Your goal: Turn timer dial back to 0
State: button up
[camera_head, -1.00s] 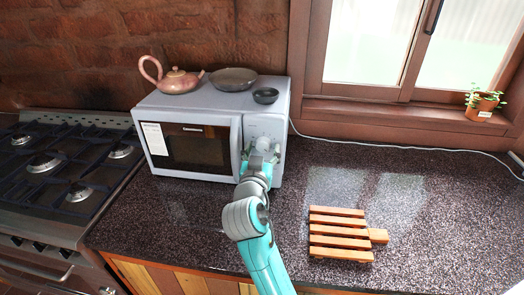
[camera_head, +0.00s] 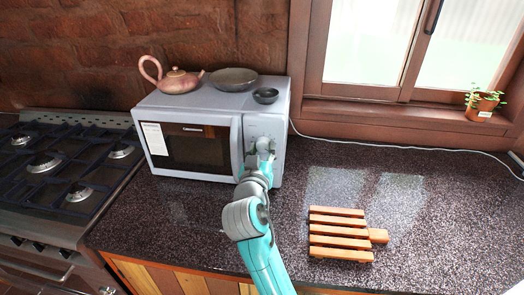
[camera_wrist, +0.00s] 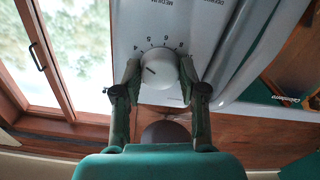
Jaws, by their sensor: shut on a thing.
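The timer dial (camera_wrist: 160,70) is a round white knob with a dark pointer line, ringed by printed numbers. It is on the front panel of the white microwave (camera_head: 264,126). In the wrist view the picture is upside down, and the pointer line lies on the knob's left half. My gripper (camera_wrist: 160,80) has one finger on each side of the dial, shut on it. In the head view my gripper (camera_head: 262,150) is at the right of the microwave's front and hides the dial.
A teapot (camera_head: 178,80), a plate (camera_head: 233,78) and a small dark bowl (camera_head: 266,96) stand on the microwave. A wooden rack (camera_head: 340,234) lies on the counter (camera_head: 430,210). A gas stove (camera_head: 65,165) is at left, a potted plant (camera_head: 482,105) on the windowsill.

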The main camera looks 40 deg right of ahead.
jog(key=n, duration=0.4)
jog(key=shift+n, duration=0.3)
jog(key=n, duration=0.3)
jog(key=shift+n, duration=0.4)
jog(key=n, duration=0.8)
jog(key=shift+r, duration=0.1)
jog(key=n, duration=0.4)
jog(key=shift+n, duration=2.8)
jog(key=shift+r, duration=0.1)
